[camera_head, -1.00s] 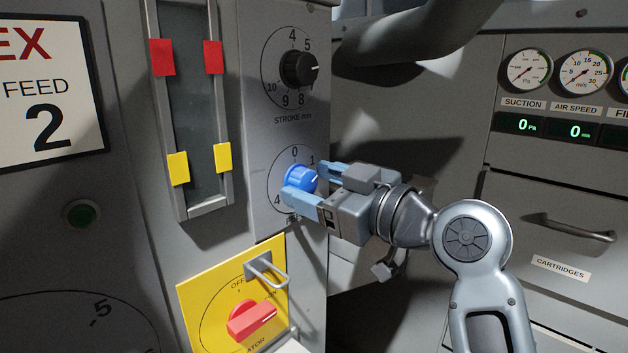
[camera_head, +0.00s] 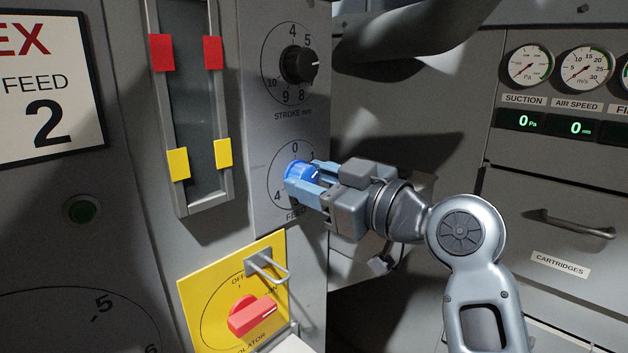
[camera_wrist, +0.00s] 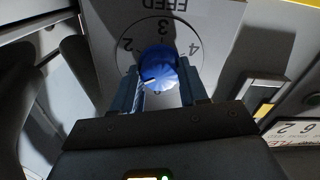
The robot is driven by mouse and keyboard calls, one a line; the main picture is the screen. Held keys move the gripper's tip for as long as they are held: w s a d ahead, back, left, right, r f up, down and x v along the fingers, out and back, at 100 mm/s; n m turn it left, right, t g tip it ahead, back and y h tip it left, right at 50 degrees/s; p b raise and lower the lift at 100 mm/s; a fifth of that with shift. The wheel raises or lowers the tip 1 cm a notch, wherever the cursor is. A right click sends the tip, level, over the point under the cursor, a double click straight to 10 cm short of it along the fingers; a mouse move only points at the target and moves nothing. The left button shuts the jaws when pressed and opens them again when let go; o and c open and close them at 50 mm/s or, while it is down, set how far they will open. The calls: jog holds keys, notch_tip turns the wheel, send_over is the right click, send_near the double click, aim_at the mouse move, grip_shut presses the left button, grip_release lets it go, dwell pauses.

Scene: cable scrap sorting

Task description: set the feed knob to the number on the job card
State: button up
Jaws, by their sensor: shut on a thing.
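The blue feed knob (camera_head: 299,168) sits on the grey panel in a dial ring marked 0 to 4, with FEED lettered below. My gripper (camera_head: 304,183) is shut on it, one finger on each side. In the wrist view the knob (camera_wrist: 158,66) shows between the fingers (camera_wrist: 160,88), with 2, 3 and 4 upside down around it. Its pale pointer line slants to the lower left there, roughly toward where 1 lies; that number is hidden. The job card (camera_head: 52,140) at upper left reads FEED 2. Its corner also shows in the wrist view (camera_wrist: 297,130).
The black stroke knob (camera_head: 298,66) is just above. A yellow isolator plate (camera_head: 205,300) with a red switch (camera_head: 252,316) and a metal hasp (camera_head: 268,266) is below. A slotted gauge with red and yellow tabs (camera_head: 179,163) stands left. Gauges and a drawer (camera_head: 575,226) are at right.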

jog(key=shift+m, duration=0.3)
jog(key=m+p, duration=0.3)
jog(key=m, duration=0.2)
jog(key=shift+r, duration=0.15)
jog(key=m+p, duration=0.3)
jog(key=m, duration=0.3)
jog(key=shift+d, duration=0.1)
jog(key=shift+p, duration=0.3)
jog(key=o, duration=1.1)
jog(key=shift+c, duration=0.2)
jog(key=b+v, duration=0.1)
jog(key=v, duration=0.6)
jog(key=shift+s+d+b, duration=0.2)
jog(key=shift+d+b, duration=0.15)
jog(key=shift+b, duration=0.05)
jog(key=shift+f, duration=0.2)
